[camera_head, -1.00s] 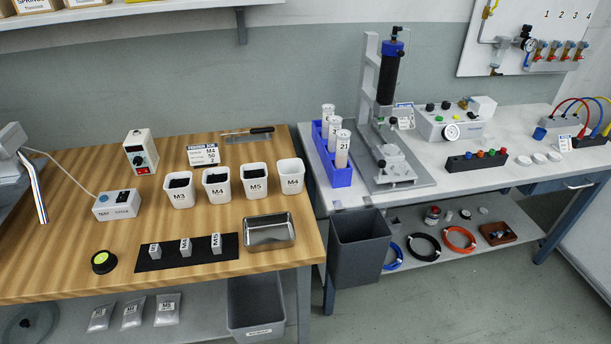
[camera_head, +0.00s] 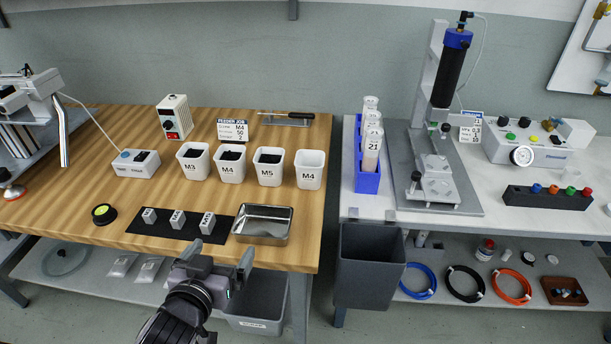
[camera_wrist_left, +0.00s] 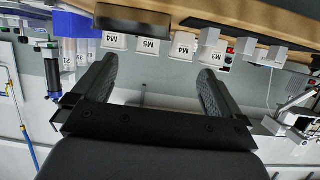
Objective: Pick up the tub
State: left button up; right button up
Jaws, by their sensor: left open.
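Several white tubs stand in a row on the wooden bench: M3 (camera_head: 193,161), M4 (camera_head: 230,163) and M5 (camera_head: 268,167) hold dark contents, and another M4 tub (camera_head: 310,169) at the right end looks empty. My left gripper (camera_head: 218,254) is open and empty, in front of the bench's front edge and well short of the tubs. In the left wrist view, the open fingers (camera_wrist_left: 157,70) point towards the tubs, which appear upside down, with the right-end M4 tub (camera_wrist_left: 115,42) at the left. My right gripper is not in view.
A metal tray (camera_head: 263,224) and a black mat (camera_head: 180,226) with small labelled blocks lie between the bench's front edge and the tubs. A dark grey bin (camera_head: 369,265) hangs at the right bench. A blue rack (camera_head: 368,182) holds tubes right of the tubs.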

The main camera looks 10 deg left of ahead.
aim_at(309, 163)
jog(key=i+l, duration=0.6)
jog(key=i, duration=0.25)
